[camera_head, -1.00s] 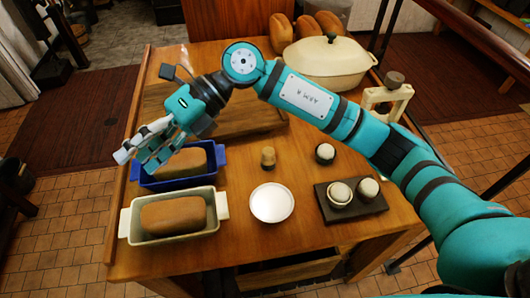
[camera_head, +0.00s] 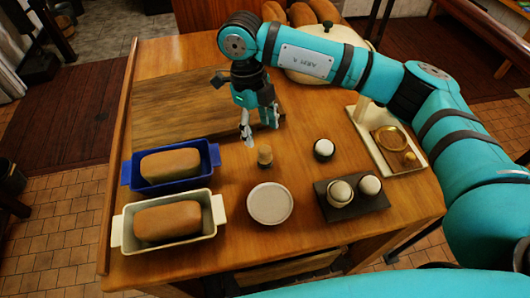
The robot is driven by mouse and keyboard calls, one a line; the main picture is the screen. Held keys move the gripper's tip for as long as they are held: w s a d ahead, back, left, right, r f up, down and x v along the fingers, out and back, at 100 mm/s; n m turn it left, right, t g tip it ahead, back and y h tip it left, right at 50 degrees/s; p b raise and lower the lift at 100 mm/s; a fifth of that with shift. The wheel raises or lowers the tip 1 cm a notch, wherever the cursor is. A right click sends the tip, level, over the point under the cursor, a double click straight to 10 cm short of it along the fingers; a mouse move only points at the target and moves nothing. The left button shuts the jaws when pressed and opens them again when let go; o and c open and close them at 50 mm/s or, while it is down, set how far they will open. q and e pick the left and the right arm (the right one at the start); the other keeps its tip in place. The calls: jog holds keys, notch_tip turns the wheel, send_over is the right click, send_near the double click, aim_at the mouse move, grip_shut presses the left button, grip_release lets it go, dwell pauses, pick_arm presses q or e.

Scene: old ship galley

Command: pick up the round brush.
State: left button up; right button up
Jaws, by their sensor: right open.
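A small wooden piece with a darker top and a paler lower part, which looks like the round brush (camera_head: 265,156), stands upright on the wooden table, behind the round white dish (camera_head: 270,204). My right gripper (camera_head: 261,129) points downward over the table just behind the brush, its fingers apart and empty. In the picture the near fingertip lies close to the upper left of the brush; I cannot tell whether they touch. My left gripper is out of view.
Left are a blue loaf pan (camera_head: 213,158) and a cream loaf pan (camera_head: 121,230), each with bread. A dark-sided pot with a white top (camera_head: 324,149) stands right of the brush. Two similar pots share a dark board (camera_head: 352,211). A lidded cream dish (camera_head: 352,40) is behind my arm.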

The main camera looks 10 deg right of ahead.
aim_at(265, 149)
notch_tip(265, 149, down, 2)
jog(key=shift+s+d+f, duration=0.15)
jog(key=shift+s+d+f+p, duration=0.1)
jog(key=shift+f+p, duration=0.2)
jog(key=shift+p, duration=0.15)
jog(key=f, duration=0.1)
jog(key=f+p, duration=0.1)
jog(key=f, duration=0.1)
jog(key=shift+s+d+f, duration=0.25)
jog(key=shift+s+d, duration=0.05)
jog(key=shift+d, duration=0.05)
jog(key=shift+f+p, duration=0.3)
jog(key=shift+f, duration=0.15)
grip_shut()
